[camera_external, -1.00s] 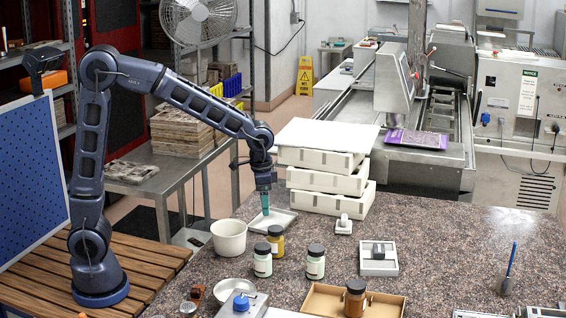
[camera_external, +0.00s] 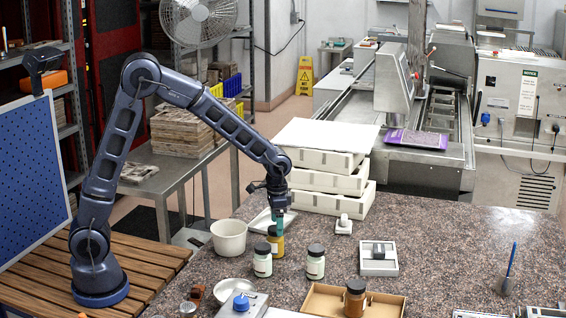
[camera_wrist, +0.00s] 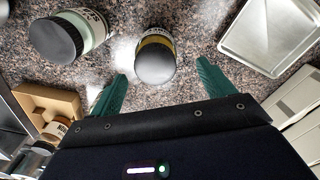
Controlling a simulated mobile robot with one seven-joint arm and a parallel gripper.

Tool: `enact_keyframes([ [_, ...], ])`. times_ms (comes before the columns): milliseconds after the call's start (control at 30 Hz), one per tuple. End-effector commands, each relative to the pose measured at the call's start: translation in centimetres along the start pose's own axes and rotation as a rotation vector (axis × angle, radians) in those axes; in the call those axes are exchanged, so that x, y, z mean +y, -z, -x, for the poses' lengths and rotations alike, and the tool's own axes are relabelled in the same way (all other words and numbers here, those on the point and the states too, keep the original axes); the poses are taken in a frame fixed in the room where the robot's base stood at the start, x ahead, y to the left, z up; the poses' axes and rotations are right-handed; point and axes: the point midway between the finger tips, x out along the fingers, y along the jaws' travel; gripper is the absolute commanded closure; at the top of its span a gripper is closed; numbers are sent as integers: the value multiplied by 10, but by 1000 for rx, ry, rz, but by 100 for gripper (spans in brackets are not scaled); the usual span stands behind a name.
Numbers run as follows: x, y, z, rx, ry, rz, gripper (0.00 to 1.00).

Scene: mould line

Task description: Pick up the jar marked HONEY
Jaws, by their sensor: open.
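A jar with a black lid and yellow-amber contents (camera_external: 276,246) stands upright on the speckled worktop; its label is too small to read. It also shows in the wrist view (camera_wrist: 155,61), between and just ahead of the green fingertips. My gripper (camera_external: 280,230) is open and empty, pointing down just above and behind this jar; the fingers also show in the wrist view (camera_wrist: 162,70). Two pale green jars stand nearby, one at front left (camera_external: 262,263) and one at right (camera_external: 315,264). A brown jar (camera_external: 355,301) stands in a cardboard tray. I cannot read HONEY on any jar.
A white tub (camera_external: 229,238) stands left of the yellow jar. A shallow metal tray (camera_external: 259,225) lies behind it, and stacked white boxes (camera_external: 325,184) stand behind right. The cardboard tray (camera_external: 318,291) is at the front.

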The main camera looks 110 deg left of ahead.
Motion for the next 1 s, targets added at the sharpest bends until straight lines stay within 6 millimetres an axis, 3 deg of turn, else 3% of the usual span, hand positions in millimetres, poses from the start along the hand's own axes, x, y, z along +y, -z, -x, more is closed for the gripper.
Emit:
enact_keyframes([
  [367,4,-6,-45,-3,0,-1,19],
  [700,4,-6,-50,0,0,-1,19],
  [1000,4,-5,-50,0,0,0,75],
])
